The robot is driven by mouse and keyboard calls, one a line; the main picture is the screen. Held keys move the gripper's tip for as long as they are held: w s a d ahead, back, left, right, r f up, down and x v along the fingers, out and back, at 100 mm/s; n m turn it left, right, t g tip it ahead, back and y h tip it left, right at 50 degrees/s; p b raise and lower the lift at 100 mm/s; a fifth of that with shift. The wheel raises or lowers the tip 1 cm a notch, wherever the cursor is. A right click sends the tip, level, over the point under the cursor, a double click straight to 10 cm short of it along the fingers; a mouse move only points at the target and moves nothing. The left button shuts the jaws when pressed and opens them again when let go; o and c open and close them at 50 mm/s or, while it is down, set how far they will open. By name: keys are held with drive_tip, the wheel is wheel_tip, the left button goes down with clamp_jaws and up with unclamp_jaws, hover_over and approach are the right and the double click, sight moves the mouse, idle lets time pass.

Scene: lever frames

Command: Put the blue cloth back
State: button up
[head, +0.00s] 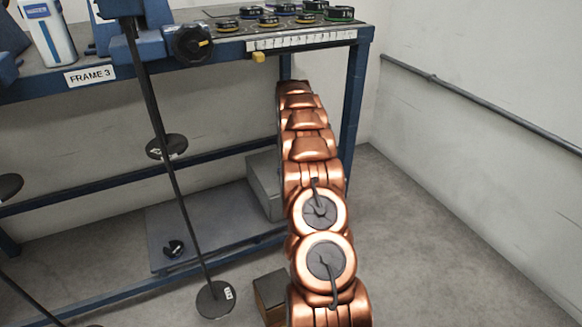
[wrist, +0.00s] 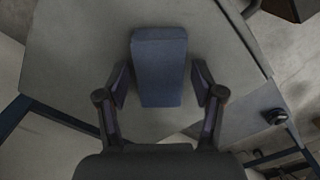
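The blue cloth (wrist: 160,68) is a folded, block-shaped bundle in the middle of the wrist view. It appears to lie on a flat grey surface, likely the top of the grey box under the bench. My gripper (wrist: 160,84) has its fingers spread to either side of the cloth's near half, with a narrow gap visible on each side. The cloth does not show in the head view. My gripper is also out of sight there, at the far end of my copper arm, beyond the bench's front.
The blue-framed bench (head: 355,90) carries several dark round pieces and a ruler strip. A grey box (head: 265,185) stands on the low shelf (head: 215,225), with a small black part (head: 173,248). A thin rod with discs leans at the front. Floor at right is clear.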

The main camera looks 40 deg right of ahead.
drive_tip(key=shift+o, duration=0.3)
wheel_tip(320, 180, up, 8)
drive_tip(key=p, duration=0.3)
drive_tip(key=shift+f, duration=0.1)
idle(0.8)
